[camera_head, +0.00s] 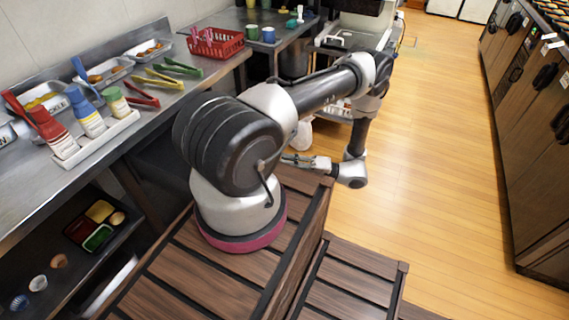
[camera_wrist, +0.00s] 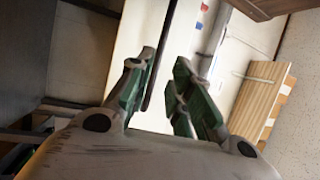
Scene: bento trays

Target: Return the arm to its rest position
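My arm stretches from its round base across the middle of the head view and folds down over the crate edge. My gripper (camera_head: 298,160) points left, low beside the counter, and is partly hidden by my arm. In the wrist view my gripper (camera_wrist: 162,72) has its two green-padded fingers apart with nothing held between them. The steel counter (camera_head: 32,208) lies to the left of my arm.
A white tray (camera_head: 117,128) holds several sauce bottles on the counter. Red tongs (camera_head: 142,95), yellow tongs (camera_head: 160,80) and green tongs (camera_head: 182,67) lie behind it. A red basket (camera_head: 216,44) stands farther back. The wooden floor (camera_head: 435,150) to the right is clear.

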